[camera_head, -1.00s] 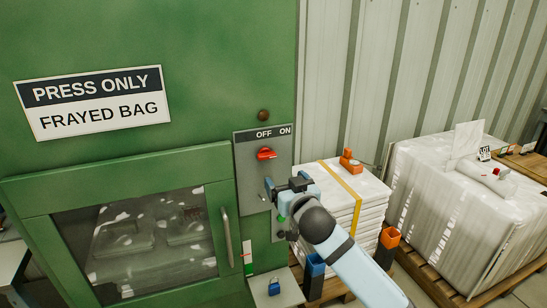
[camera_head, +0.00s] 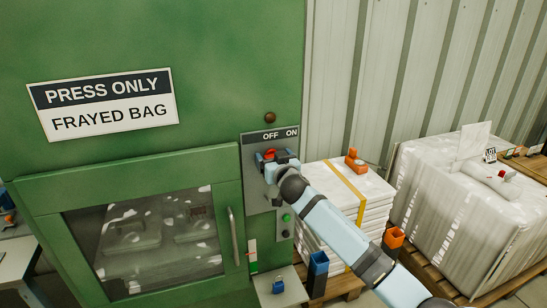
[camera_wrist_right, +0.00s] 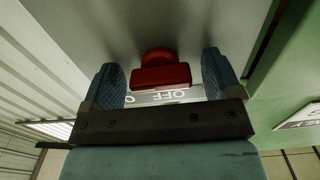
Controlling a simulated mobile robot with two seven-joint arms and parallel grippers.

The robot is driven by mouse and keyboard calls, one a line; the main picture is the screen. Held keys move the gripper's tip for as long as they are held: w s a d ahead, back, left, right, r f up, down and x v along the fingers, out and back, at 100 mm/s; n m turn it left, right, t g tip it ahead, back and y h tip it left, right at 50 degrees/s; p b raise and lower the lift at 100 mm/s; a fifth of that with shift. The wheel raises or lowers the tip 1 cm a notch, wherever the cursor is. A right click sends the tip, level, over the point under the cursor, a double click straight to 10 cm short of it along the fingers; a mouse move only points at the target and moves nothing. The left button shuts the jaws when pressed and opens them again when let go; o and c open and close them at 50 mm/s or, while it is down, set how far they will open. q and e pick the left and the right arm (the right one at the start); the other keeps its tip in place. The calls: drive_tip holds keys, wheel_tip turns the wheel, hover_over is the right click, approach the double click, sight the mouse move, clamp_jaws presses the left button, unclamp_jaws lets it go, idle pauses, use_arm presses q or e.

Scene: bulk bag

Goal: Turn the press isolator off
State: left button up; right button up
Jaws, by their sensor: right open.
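The press isolator is a red rotary handle (camera_head: 269,154) on a grey panel (camera_head: 252,178) on the green press, below the words OFF and ON. My right gripper (camera_head: 270,160) is at the handle and partly hides it in the head view. In the right wrist view the red handle (camera_wrist_right: 160,76) lies between the two open blue-grey fingers (camera_wrist_right: 162,82), with a gap on each side. Its bar lies across the picture, and the upside-down OFF label shows just past it. My left gripper is not in view.
Green and dark buttons (camera_head: 285,218) sit low on the panel. The press door (camera_head: 150,235) has a vertical handle (camera_head: 232,236). A blue padlock (camera_head: 277,287) lies on a small shelf below. White stacked bags (camera_head: 335,200) and a wrapped pallet (camera_head: 450,200) stand to the right.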

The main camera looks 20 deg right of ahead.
drive_tip(key=shift+c, duration=0.2)
drive_tip(key=c, duration=0.9)
drive_tip(key=shift+n, duration=0.3)
drive_tip(key=n+p, duration=0.1)
drive_tip(key=n, duration=0.3)
drive_tip(key=n+p, duration=0.1)
drive_tip(key=n, duration=0.4)
drive_tip(key=shift+r+p, duration=0.1)
drive_tip(key=shift+p, duration=0.25)
drive_tip(key=n+p, duration=0.1)
drive_tip(key=n, duration=0.3)
drive_tip(key=shift+n+p, duration=0.75)
drive_tip(key=shift+n, duration=1.35)
